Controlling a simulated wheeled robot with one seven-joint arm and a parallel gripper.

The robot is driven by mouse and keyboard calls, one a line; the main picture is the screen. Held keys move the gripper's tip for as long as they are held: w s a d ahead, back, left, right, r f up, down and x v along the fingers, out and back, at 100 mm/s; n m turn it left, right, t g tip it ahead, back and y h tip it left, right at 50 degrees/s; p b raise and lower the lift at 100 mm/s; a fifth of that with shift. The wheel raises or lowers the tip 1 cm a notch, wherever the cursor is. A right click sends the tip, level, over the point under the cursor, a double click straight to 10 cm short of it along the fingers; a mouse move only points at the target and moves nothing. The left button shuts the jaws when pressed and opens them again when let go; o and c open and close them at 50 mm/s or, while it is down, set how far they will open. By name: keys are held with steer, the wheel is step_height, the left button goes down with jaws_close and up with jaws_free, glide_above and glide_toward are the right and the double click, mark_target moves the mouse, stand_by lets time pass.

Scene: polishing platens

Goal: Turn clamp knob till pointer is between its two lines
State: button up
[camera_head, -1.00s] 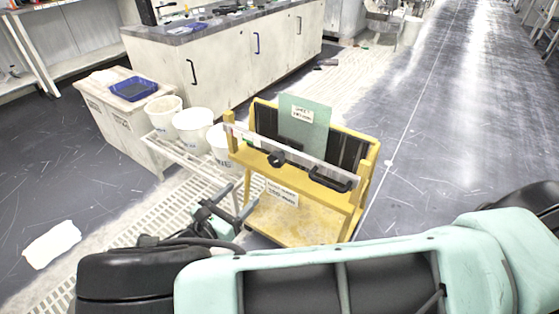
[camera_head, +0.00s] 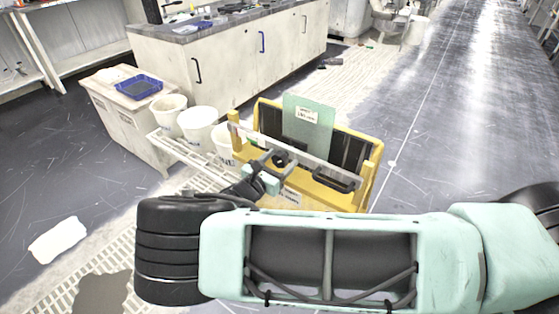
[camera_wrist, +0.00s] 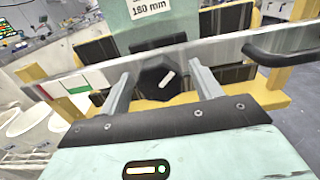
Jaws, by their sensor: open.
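The clamp knob (camera_wrist: 158,80) is black and faceted, with a white pointer mark slanting up to the right. It sits on a grey metal bar (camera_wrist: 222,47) across a yellow rack. In the head view the knob (camera_head: 281,158) shows close by my gripper (camera_head: 273,163). In the wrist view my gripper (camera_wrist: 160,72) is open, with one finger on each side of the knob. No grip on it shows, and I cannot tell if the fingers touch it. I cannot make out the two lines.
The yellow rack (camera_head: 374,165) holds a pale green plate (camera_head: 309,118) labelled 180 mm. A black handle (camera_head: 336,183) sits on the bar right of the knob. White buckets (camera_head: 197,126) stand left. Open floor lies to the right.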

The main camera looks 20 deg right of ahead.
steer(key=shift+w+d, duration=0.1)
steer(key=c, duration=1)
steer(key=shift+o, duration=0.2)
steer(key=shift+m, duration=0.3)
steer(key=m, duration=0.4)
steer(key=shift+m, duration=2.4)
steer(key=o, duration=1)
steer(key=shift+c, duration=0.2)
